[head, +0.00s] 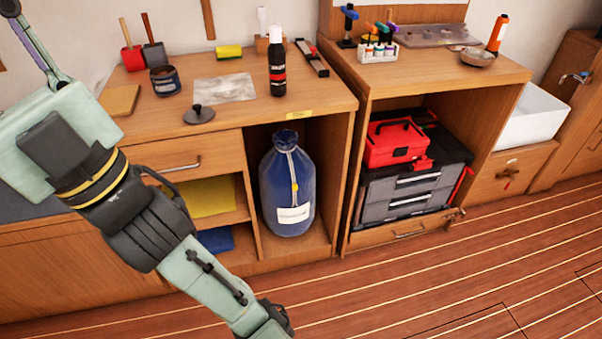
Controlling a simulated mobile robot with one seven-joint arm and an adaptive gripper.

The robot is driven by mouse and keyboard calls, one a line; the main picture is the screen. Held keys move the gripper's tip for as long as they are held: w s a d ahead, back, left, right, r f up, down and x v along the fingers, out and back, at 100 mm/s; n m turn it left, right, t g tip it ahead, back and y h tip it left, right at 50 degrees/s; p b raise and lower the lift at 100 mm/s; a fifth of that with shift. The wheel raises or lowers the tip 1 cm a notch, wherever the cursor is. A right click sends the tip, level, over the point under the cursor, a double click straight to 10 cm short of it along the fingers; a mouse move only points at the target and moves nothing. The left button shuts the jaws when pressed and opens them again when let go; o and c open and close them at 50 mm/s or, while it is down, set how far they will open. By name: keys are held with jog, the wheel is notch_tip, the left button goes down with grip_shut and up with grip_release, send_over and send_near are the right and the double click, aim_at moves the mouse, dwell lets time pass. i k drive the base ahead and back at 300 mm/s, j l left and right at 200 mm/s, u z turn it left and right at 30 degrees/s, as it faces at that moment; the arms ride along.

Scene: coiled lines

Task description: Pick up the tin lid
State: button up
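The tin lid (199,114) is a dark grey disc with a raised knob. It lies knob up near the front edge of the left wooden bench top (240,118). An open dark tin (165,81) stands behind it and to its left. My arm crosses the left side of the view and runs down to the bottom edge, in front of and below the bench top. My gripper's fingers do not show, so its state and its place relative to the lid are hidden.
A tan block (119,100) lies left of the lid. A clear sheet (224,88), a dark bottle (277,66) and a yellow sponge (229,52) are behind or right of it. A blue sack (287,187) fills the opening below. The plank floor (470,265) is clear at right.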

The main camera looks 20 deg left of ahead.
aim_at(198, 114)
jog(key=u, duration=1.25)
